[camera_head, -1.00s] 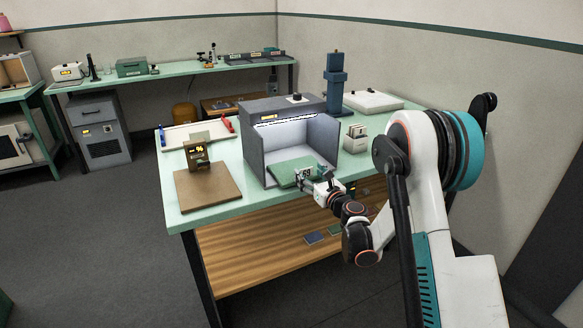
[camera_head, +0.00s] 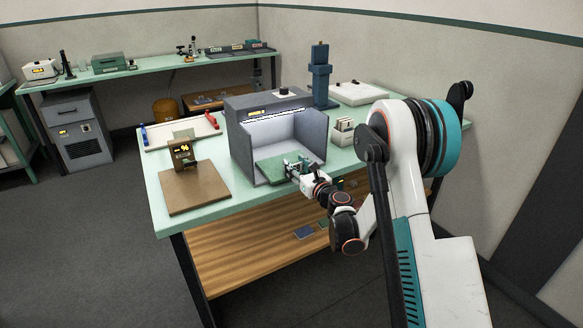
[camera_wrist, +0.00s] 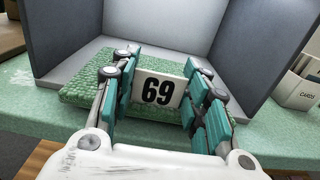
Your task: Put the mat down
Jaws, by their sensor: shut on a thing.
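The green textured mat (camera_wrist: 84,86) lies flat at the open front of the grey booth (camera_head: 241,148), over its floor; it also shows in the head view (camera_head: 268,170). A white tag (camera_wrist: 158,90) reading "69" stands up at the mat's near side. My gripper (camera_wrist: 160,77) has its teal fingers on both sides of this tag and is shut on it; in the head view my gripper (camera_head: 296,166) reaches in from the front right. The mat looks level. I cannot tell whether its whole underside touches the booth floor.
The booth walls rise behind and beside the mat. A card holder (camera_head: 343,134) stands right of the booth. A brown board (camera_head: 198,190) and a small display stand (camera_head: 182,152) are to its left. A blue column device (camera_head: 320,78) and white box (camera_head: 358,93) stand behind right.

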